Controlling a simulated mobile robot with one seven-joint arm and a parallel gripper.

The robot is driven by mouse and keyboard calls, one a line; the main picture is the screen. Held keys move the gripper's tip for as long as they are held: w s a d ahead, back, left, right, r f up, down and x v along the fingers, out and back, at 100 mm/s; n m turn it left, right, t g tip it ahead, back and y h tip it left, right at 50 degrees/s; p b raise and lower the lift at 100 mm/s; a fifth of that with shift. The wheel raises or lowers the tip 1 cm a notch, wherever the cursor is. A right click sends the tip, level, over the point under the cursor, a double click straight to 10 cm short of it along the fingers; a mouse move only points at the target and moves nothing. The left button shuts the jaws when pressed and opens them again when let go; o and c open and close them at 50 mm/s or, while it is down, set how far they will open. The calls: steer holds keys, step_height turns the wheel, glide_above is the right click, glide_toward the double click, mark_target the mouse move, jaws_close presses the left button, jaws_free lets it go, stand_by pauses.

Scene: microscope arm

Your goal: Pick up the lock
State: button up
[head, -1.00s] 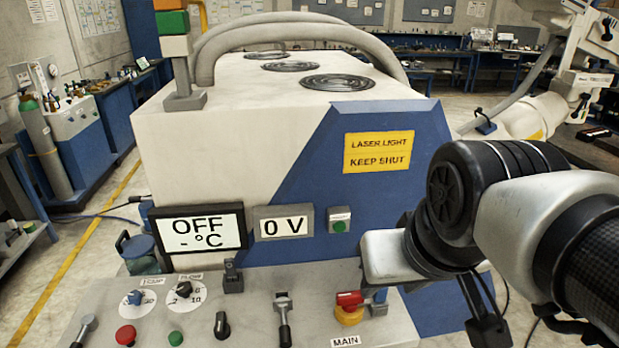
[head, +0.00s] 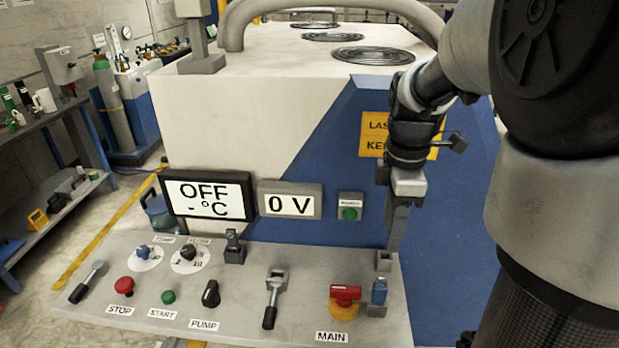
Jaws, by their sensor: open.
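A small blue padlock-like piece (head: 379,291), which I take to be the lock, stands on a grey mount at the right end of the sloping control panel. It is just right of the red and yellow MAIN switch. My gripper (head: 388,257) points down just above it in the picture, at the panel's right back edge. The fingers are seen nearly edge-on, so the gap between them is hard to make out. My gripper is open and holds nothing that I can see. I cannot tell how far the fingertips are from the lock in depth.
The panel (head: 225,328) carries a red STOP button (head: 124,286), levers, knobs and the MAIN switch (head: 344,301). A white and blue machine housing (head: 270,110) with displays rises behind it. My arm covers much of the right side.

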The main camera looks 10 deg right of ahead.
mark_target(383, 278)
steer(key=f, duration=1.1)
steer(key=shift+s+f+b, duration=0.1)
steer(key=shift+s+b, duration=0.1)
steer(key=shift+b, duration=0.1)
steer(key=f, duration=0.4)
steer(key=shift+s+a+f, duration=0.1)
steer(key=shift+s+f, duration=0.1)
steer(key=shift+s, duration=0.2)
steer(key=shift+f, duration=0.4)
jaws_close()
